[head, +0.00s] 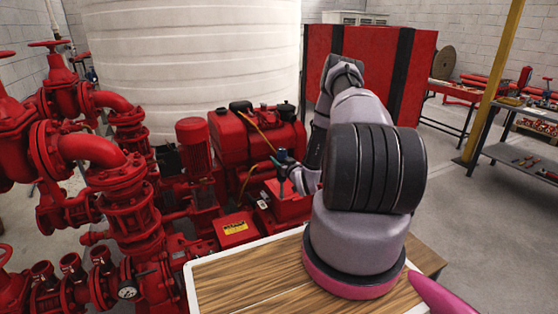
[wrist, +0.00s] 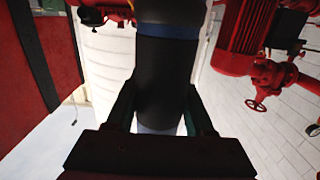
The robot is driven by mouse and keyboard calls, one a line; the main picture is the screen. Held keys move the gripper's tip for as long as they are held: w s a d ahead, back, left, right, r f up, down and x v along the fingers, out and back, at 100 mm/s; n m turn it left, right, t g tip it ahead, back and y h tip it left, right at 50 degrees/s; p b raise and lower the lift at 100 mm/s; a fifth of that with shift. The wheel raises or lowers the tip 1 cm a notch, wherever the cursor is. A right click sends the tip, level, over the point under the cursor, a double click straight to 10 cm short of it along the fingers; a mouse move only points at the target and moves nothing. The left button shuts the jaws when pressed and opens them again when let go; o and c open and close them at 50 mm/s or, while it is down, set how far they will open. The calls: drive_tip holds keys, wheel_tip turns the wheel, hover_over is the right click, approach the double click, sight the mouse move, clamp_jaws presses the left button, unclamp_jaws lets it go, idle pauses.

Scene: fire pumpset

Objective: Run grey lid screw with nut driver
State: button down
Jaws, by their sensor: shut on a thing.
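My gripper (head: 284,166) is at the end of my arm, above the red pump equipment in the middle of the head view. In the wrist view, my gripper (wrist: 162,112) is shut around a thick dark handle with a blue band, which looks like the nut driver (wrist: 165,72). The handle runs up the picture from between the fingers, and its working end is not clear. In the head view the tool is too small to make out. The grey lid screw cannot be made out in either view.
A red box with a yellow label (head: 236,229) and a red box (head: 288,202) lie near and below the gripper. A red engine (head: 250,140), red pipes (head: 95,150) and a white tank (head: 190,60) stand around. A wooden top (head: 250,285) is in front.

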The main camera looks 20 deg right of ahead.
drive_tip(key=shift+f, duration=0.4)
drive_tip(key=shift+s+f, duration=0.1)
drive_tip(key=shift+f, duration=0.1)
idle(1.3)
